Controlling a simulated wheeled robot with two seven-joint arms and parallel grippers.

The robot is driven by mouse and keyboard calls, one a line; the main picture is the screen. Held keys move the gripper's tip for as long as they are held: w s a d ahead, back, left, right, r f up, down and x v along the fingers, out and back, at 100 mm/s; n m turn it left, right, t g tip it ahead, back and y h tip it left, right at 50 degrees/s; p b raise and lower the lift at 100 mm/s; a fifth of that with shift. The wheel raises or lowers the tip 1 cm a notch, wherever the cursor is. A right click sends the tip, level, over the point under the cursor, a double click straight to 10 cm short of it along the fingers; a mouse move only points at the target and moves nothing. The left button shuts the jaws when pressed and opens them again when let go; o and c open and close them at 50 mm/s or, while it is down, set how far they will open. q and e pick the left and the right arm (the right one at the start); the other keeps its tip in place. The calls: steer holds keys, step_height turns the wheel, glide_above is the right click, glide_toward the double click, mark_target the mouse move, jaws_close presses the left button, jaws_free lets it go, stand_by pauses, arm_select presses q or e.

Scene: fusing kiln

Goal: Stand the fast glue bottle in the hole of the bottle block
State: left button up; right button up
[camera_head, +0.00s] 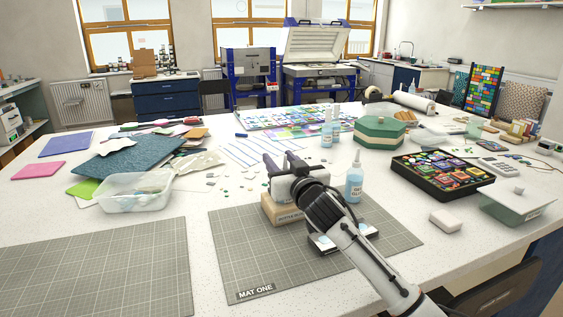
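A wooden block (270,213) with dark lettering on its front sits on the mat marked MAT ONE (240,255). My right gripper (281,162) is above and in front of the block and hides its top, so I cannot see the hole. Its two dark fingers point away and stand apart with nothing visible between them. A clear blue bottle (354,184) with a pale label and nozzle stands upright to the right of the gripper. Two similar bottles, one here (327,134) and one here (336,127), stand farther back. Their labels are too small to read. My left gripper is out of view.
A dark low object with pale pads (325,243) lies beside the block, partly under my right arm. A green octagonal box (380,132) and a black tray of coloured glass (430,185) stand to the right. A clear tub (135,200) is at left. The second mat (100,270) is bare.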

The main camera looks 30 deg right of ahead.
steer(key=v, duration=1.2)
steer(key=shift+b, duration=0.35)
